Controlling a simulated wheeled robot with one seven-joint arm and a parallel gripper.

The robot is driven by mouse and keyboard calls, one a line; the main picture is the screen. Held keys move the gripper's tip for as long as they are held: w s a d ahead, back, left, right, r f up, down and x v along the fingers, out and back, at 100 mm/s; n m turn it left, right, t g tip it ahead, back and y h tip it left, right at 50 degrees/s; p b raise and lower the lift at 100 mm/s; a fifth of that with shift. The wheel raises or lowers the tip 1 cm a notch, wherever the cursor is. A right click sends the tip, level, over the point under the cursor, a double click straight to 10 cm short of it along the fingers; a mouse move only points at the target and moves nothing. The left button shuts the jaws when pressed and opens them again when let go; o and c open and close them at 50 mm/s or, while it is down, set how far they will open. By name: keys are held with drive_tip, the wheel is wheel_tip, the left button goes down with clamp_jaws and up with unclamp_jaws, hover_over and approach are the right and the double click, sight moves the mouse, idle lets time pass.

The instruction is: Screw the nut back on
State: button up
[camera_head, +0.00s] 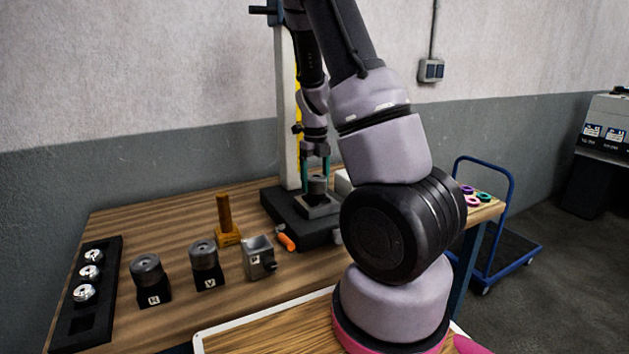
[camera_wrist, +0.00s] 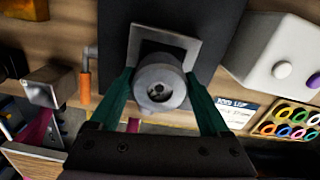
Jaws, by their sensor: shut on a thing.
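A grey round piece with a central hole, which I take for the nut (camera_wrist: 160,92), sits over a square grey plate (camera_wrist: 185,42) in the wrist view. In the head view the grey piece (camera_head: 317,186) is at the square holder on the black base (camera_head: 300,228) of a white column. My gripper (camera_head: 315,168) points down over it, its teal fingers on either side. In the wrist view my gripper (camera_wrist: 160,78) is shut on the grey piece. Its underside and any thread are hidden, so I cannot tell how it is seated.
A black tray (camera_head: 75,325) holds several silver round parts at the left. Two dark cylinders (camera_head: 147,270) (camera_head: 204,255) stand on labelled blocks. A brown post (camera_head: 225,215), a metal block (camera_head: 258,252) and an orange-handled tool (camera_head: 286,242) are near the base. A white box (camera_wrist: 280,55) stands close on its right.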

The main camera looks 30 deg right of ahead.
drive_tip(key=shift+o, duration=0.2)
drive_tip(key=m, duration=0.1)
drive_tip(key=a+m, duration=0.1)
drive_tip(key=m, duration=0.1)
drive_tip(key=shift+s+a+f, duration=0.1)
drive_tip(key=shift+s+f, duration=0.05)
drive_tip(key=shift+s, duration=0.05)
drive_tip(key=o, duration=1.3)
drive_tip(key=shift+a, duration=0.1)
drive_tip(key=shift+w+r, duration=0.1)
drive_tip(key=shift+r, duration=0.25)
wheel_tip(320, 180, up, 9)
drive_tip(key=s+a+r+n+t, duration=0.2)
drive_tip(key=s+a+r+n, duration=0.2)
drive_tip(key=n, duration=0.7)
drive_tip(key=s+a+r+n+t+y, duration=0.1)
drive_tip(key=s+a+r+n, duration=0.3)
drive_tip(key=s+r+n, duration=0.4)
drive_tip(key=s+a+r+n+t+y, duration=0.1)
drive_tip(key=s+a+r+n+t, duration=0.2)
drive_tip(key=n, duration=1.1)
drive_tip(key=s+r+t, duration=0.1)
drive_tip(key=s+r, duration=0.2)
drive_tip(key=s, duration=0.1)
drive_tip(key=shift+s+a, duration=0.35)
drive_tip(key=shift+a, duration=0.05)
